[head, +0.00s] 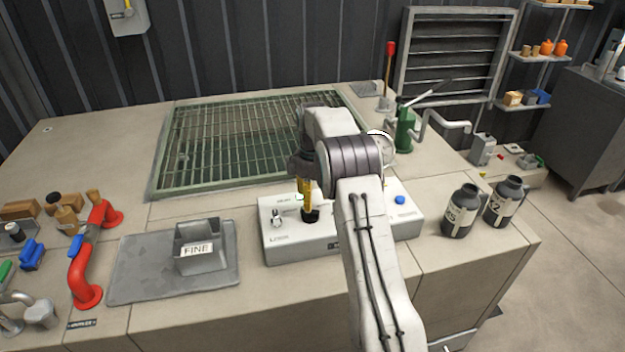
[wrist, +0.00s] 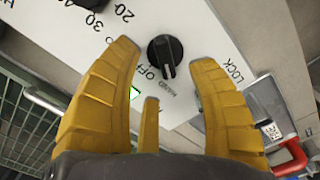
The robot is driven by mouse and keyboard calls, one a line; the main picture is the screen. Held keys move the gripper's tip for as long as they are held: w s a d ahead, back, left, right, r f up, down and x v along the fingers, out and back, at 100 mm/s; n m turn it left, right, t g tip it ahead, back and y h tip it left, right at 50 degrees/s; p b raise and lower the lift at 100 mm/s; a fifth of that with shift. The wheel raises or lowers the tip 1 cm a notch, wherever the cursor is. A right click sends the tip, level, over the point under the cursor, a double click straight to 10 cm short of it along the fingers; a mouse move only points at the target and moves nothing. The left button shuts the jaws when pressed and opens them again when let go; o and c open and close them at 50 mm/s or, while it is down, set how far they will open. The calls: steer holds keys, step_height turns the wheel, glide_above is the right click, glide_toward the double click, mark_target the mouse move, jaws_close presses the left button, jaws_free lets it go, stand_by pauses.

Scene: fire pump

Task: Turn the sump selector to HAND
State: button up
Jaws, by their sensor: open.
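The likely sump selector is a black round knob (wrist: 165,55) with a raised bar on the white control panel (wrist: 65,30). In the wrist view, "OFF" shows beside it and a smaller word, hard to read, sits just below. The bar's lower end lies near these words; its exact setting is unclear. My gripper (wrist: 165,70) is open, its yellow fingers left and right of the knob, with gaps. In the head view my gripper (head: 305,195) is over the left half of the white control box (head: 290,245), partly hidden by my arm.
The head view shows a blue button (head: 400,200), a "FINE" bin (head: 199,255) on a grey tray, red pipes (head: 83,275), a green grating (head: 185,165) and two dark bottles (head: 461,212).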

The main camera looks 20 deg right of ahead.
mark_target(313, 209)
step_height(313, 209, up, 7)
steer(key=shift+f, duration=0.15)
stand_by(0.7)
